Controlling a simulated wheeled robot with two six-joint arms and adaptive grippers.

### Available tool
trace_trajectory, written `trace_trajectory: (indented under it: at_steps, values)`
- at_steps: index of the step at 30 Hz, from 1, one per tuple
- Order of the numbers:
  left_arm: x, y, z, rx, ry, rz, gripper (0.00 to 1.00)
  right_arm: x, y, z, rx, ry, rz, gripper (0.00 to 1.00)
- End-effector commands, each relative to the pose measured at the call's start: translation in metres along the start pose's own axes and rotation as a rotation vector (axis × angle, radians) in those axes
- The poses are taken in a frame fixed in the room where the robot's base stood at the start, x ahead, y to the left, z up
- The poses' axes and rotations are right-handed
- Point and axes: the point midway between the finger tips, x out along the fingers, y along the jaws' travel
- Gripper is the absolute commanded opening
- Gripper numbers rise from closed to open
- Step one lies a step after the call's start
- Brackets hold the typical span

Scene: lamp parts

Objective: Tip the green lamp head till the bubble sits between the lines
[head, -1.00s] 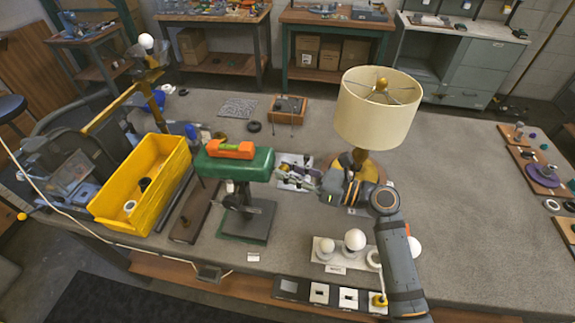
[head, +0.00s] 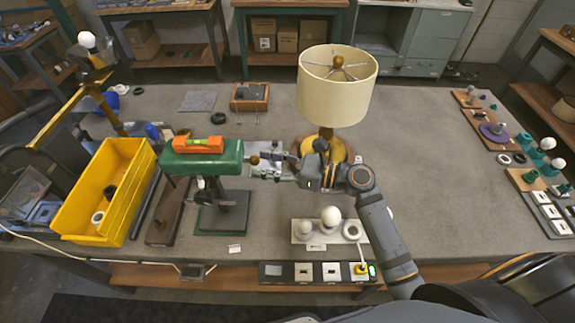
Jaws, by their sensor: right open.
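The green lamp head (head: 225,160) sits on a dark stand with a flat base (head: 222,220) at the table's left centre. It looks roughly level. An orange level (head: 198,145) lies along its top; its bubble and lines are too small to read. A round brownish knob (head: 253,160) shows at the head's right end. My right gripper (head: 271,163) is open, with its fingers just right of the knob. I cannot tell whether they touch it.
A cream-shaded lamp (head: 335,95) stands right behind my right gripper. A yellow bin (head: 88,228) is left of the stand. White bulbs (head: 331,217) on a tray and a switch strip (head: 318,272) lie in front. The table's right middle is clear.

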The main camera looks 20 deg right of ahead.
Motion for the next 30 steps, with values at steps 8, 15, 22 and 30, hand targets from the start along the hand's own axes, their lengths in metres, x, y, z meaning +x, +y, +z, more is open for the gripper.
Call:
trace_trajectory:
  at_steps: [8,15,22,30]
  values:
    - [0.0,0.001,0.0,0.0,0.0,0.001,0.4,-0.056,0.0,-0.003,0.001,0.013,0.001,0.48]
    - [0.0,0.001,-0.001,0.0,0.0,0.001,0.4,-0.09,0.001,-0.003,0.0,0.01,0.003,0.48]
    - [0.0,0.001,-0.001,0.0,0.0,0.002,0.4,-0.102,0.0,-0.001,0.001,0.005,0.001,0.48]
    - [0.0,0.002,-0.001,0.0,0.0,0.002,0.4,-0.103,0.0,-0.001,0.002,0.003,0.0,0.48]
